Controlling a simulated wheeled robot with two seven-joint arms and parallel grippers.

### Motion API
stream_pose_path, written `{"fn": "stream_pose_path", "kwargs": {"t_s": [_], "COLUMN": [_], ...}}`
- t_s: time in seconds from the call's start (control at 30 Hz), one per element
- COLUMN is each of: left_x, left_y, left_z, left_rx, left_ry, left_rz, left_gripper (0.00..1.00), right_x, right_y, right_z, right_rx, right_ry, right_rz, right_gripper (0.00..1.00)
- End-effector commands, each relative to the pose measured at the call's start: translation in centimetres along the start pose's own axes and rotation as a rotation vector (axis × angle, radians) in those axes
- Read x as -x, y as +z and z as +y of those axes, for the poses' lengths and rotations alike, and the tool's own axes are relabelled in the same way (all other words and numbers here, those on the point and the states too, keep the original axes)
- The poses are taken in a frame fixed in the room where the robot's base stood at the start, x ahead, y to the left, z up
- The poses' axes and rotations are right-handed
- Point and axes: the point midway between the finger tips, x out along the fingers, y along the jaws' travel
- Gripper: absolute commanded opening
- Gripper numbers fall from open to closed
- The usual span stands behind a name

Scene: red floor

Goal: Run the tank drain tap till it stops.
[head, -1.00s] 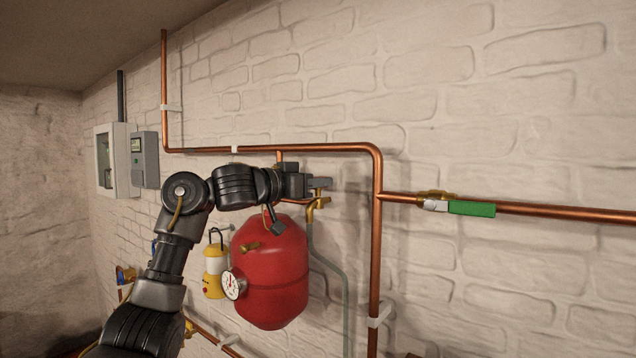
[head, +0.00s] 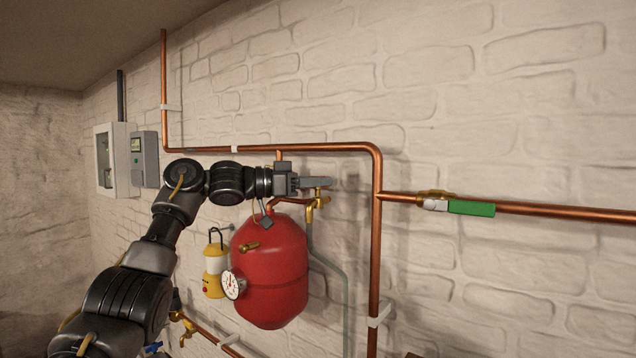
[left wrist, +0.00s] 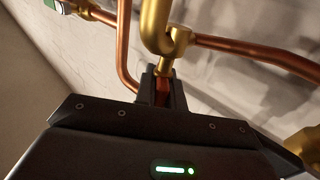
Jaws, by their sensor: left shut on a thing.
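The red tank (head: 272,275) hangs on the white brick wall, with a round dial gauge (head: 232,285) at its lower left. The brass drain tap (head: 310,211) is at the tank's upper right, with a thin grey hose leading down from it. My left gripper (head: 317,183) is at the top of this tap, its fingers pointing right. In the left wrist view, the gripper (left wrist: 163,88) is shut on the tap's handle, of which a reddish piece shows between the fingers. The brass tap body (left wrist: 153,25) is just beyond. My right gripper is out of view.
A copper pipe (head: 377,250) runs down the wall right of the tap. A brass valve with a green handle (head: 472,208) is farther right. A yellow lantern (head: 214,270) hangs left of the tank. Grey boxes (head: 119,160) are on the wall at far left.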

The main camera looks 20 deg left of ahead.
Motion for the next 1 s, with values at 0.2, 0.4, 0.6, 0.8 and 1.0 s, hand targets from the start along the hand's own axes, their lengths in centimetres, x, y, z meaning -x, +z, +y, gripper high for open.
{"fn": "stream_pose_path", "kwargs": {"t_s": [0.2, 0.4, 0.6, 0.8, 1.0], "left_x": [0.0, 0.0, 1.1, 4.8, 8.5], "left_y": [-0.1, -0.1, 0.2, 0.4, 0.3], "left_z": [0.0, 0.0, -0.1, -0.1, -0.1], "left_rx": [-0.001, 0.0, 0.0, -0.001, -0.002], "left_ry": [-0.002, -0.002, -0.004, -0.005, -0.004], "left_rz": [0.003, 0.002, 0.002, 0.004, 0.003], "left_gripper": [0.33, 0.33, 0.33, 0.33, 0.33], "right_x": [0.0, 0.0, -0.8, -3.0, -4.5], "right_y": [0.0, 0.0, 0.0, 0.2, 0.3], "right_z": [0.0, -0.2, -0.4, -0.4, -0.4], "right_rx": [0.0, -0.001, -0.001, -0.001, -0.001], "right_ry": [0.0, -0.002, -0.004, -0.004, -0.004], "right_rz": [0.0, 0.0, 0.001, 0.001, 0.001], "right_gripper": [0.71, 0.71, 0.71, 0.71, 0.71]}}
